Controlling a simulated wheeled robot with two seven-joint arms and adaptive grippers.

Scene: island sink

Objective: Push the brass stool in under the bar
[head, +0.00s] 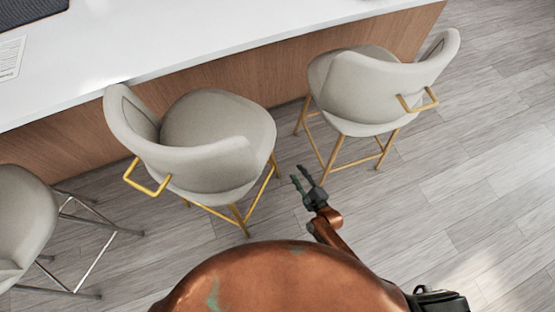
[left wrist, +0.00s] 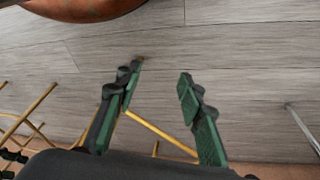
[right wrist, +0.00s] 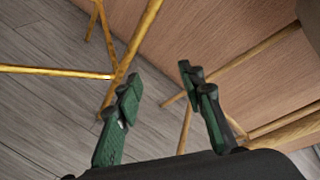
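Two pale grey stools with brass legs stand at the bar (head: 230,42), one in the middle (head: 220,122) and one at the right (head: 372,85). Both have brass handles on their curved backs. The middle one's seat front is close to the bar panel. My right gripper (head: 299,174) is open and empty, low between the two stools. In the right wrist view, brass legs (right wrist: 140,40) show beyond its fingers (right wrist: 160,72). My left gripper (left wrist: 160,74) is open and empty near brass legs (left wrist: 158,132); the head view does not show it.
A grey stool with chrome legs (head: 24,215) stands at the left, partly cut off. The bar's wood panel (head: 285,75) is behind the stools. The plank floor (head: 460,180) is clear at the right. A dark mat and papers lie on the countertop.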

